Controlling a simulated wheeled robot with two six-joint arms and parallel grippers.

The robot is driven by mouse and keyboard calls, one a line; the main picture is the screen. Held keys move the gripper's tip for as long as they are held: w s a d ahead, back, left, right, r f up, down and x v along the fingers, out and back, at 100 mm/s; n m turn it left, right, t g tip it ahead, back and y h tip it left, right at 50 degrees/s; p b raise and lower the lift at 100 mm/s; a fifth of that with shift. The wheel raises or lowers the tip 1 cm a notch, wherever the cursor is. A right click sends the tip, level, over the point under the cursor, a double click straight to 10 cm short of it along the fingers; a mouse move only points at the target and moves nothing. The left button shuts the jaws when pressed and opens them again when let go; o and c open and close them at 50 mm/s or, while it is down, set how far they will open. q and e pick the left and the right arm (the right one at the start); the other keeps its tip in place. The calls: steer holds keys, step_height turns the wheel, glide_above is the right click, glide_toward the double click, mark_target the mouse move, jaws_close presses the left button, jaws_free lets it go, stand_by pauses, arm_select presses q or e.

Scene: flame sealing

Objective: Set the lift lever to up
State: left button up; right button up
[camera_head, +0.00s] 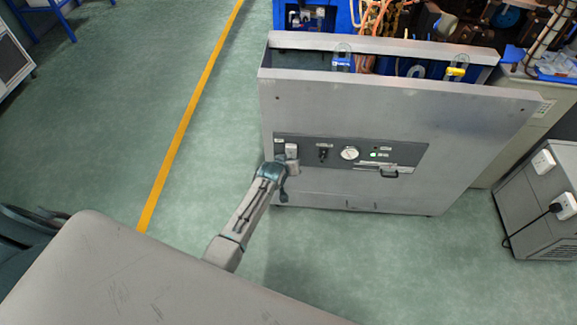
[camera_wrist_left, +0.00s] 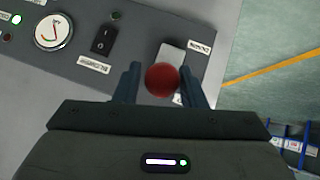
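The lift lever shows in the left wrist view as a round red knob (camera_wrist_left: 162,79) in front of a pale plate (camera_wrist_left: 173,52) on the dark control panel (camera_wrist_left: 110,72). My left gripper (camera_wrist_left: 163,82) is open, with one finger on each side of the knob and a small gap showing on both sides. In the head view my left gripper (camera_head: 283,167) is at the left end of the panel (camera_head: 410,153), over the lever's pale plate (camera_head: 291,150). The knob is hidden there, and I cannot tell whether the lever is up or down. My right gripper is not in view.
Beside the lever are a black rocker switch (camera_wrist_left: 104,40), a round gauge (camera_wrist_left: 53,32) and a lit green lamp (camera_head: 374,154). A black handle (camera_head: 390,174) sits on the grey machine front (camera_head: 460,130). Green floor (camera_head: 100,130) with a yellow line (camera_head: 190,110) lies open to the left.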

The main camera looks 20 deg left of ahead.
arm_select(q)
steer(key=shift+o, duration=1)
steer(key=shift+f, duration=0.1)
steer(key=shift+s, duration=0.1)
steer(key=shift+s+r, duration=0.3)
steer(key=shift+s, duration=0.1)
steer(key=v, duration=0.9)
steer(key=shift+s+r+p, duration=0.2)
steer(key=shift+r+p, duration=0.1)
steer(key=shift+r, duration=0.05)
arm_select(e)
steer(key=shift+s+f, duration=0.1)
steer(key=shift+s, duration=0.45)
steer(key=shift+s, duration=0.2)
